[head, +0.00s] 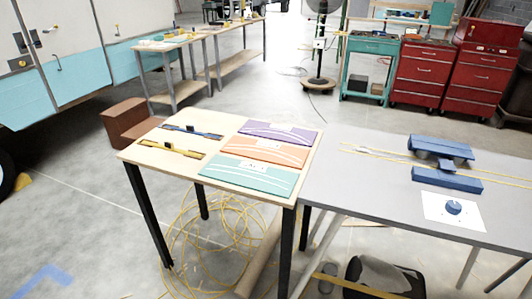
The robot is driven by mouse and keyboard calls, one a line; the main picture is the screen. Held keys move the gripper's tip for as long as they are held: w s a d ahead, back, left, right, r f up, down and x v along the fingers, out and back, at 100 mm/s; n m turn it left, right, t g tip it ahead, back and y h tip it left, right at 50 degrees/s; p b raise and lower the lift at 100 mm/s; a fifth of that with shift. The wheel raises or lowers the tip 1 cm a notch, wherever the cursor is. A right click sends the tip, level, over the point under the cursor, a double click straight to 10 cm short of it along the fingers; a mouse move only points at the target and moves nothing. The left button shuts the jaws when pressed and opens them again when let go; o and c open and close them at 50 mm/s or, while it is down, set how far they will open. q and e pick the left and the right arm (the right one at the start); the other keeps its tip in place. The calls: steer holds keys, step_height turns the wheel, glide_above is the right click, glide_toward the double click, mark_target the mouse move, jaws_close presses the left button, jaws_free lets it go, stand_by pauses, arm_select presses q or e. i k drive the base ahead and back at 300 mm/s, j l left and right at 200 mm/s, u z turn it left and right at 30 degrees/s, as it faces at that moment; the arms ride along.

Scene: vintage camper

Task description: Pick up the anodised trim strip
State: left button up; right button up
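I cannot tell for sure which thing is the anodised trim strip. Thin, long gold-coloured strips (385,154) lie along the grey table (330,185) on the right and run under or behind a blue block-like fixture (441,147). On the wooden table (150,153) at left lie a flat blue strip-like piece (205,134) and a yellow one (185,152), each with a dark block on it. Neither of my grippers shows in the head view.
Purple (278,131), orange (262,151) and teal (250,177) panels cover the wooden table's right side. A white card with a blue knob (454,208) lies on the grey table. Coiled yellow hose (215,235) and a black item (385,275) are on the floor. A brown step (130,122) stands left.

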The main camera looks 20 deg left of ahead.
mark_target(168, 145)
steer(key=u, duration=1.35)
steer(key=i+j+z, duration=0.1)
steer(key=i, duration=0.25)
